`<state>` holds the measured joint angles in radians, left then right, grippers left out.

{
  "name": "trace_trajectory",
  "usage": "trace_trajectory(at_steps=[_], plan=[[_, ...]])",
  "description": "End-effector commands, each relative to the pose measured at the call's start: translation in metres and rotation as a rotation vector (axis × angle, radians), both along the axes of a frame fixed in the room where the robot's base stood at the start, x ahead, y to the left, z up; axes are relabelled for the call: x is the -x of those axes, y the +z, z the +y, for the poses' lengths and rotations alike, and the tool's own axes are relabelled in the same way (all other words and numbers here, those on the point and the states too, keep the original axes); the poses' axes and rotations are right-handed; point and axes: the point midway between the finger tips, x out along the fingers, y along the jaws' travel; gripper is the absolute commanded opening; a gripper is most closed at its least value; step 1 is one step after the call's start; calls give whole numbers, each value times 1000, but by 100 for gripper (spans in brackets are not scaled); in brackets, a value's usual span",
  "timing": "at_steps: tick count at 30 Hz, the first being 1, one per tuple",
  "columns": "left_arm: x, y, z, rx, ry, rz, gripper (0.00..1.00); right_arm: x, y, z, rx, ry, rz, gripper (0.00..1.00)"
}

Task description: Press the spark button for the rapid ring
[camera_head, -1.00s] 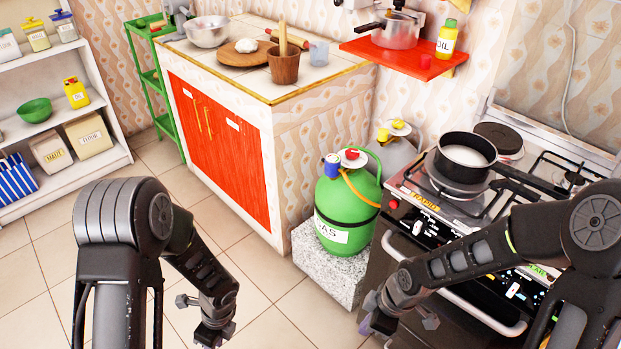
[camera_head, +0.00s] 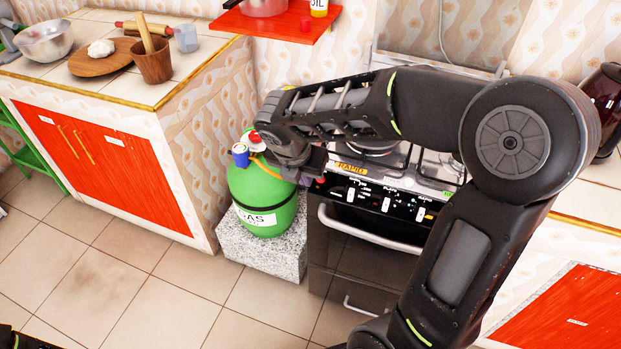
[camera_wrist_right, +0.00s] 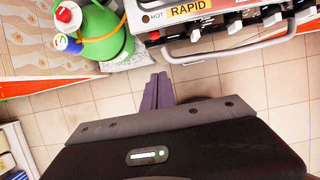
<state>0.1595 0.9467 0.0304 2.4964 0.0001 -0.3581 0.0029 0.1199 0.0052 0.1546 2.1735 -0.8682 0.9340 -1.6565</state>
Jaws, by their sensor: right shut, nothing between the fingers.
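The stove (camera_head: 340,240) stands right of the green gas bottle, with a yellow RAPID label (camera_head: 350,169) on its front left edge. The label also shows in the wrist view (camera_wrist_right: 187,11). My right gripper (camera_head: 305,178) is shut and empty by the stove's front left corner. In the wrist view its purple fingers (camera_wrist_right: 158,92) are together, apart from the stove front. My left gripper is out of view.
The green gas bottle (camera_head: 262,198) stands on a stone block (camera_head: 262,249), close left of my right gripper. The oven handle (camera_head: 368,230) sticks out from the stove front. The tiled floor in front is clear.

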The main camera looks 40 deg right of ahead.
Motion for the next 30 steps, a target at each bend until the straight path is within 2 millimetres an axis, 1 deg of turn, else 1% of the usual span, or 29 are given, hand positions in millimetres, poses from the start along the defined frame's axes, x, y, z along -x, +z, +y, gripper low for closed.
trace_trajectory(at_steps=[5,8,14,21,22,23,25,30], plan=[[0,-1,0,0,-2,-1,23,-1,-8,-2,1,-1,3,0],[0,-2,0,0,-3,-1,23,-3,-18,-5,-1,-1,4,0],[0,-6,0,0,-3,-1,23,-9,-50,-15,-2,-3,7,0],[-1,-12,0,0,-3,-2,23,-20,-96,-30,-3,-2,5,0],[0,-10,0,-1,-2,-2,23,-22,-97,-33,-1,-3,3,0],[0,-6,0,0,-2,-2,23,-26,-93,-39,-2,-5,1,0],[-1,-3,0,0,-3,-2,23,-33,-92,-48,-2,-5,0,0],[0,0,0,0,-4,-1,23,-42,-93,-60,-2,-3,1,0]])
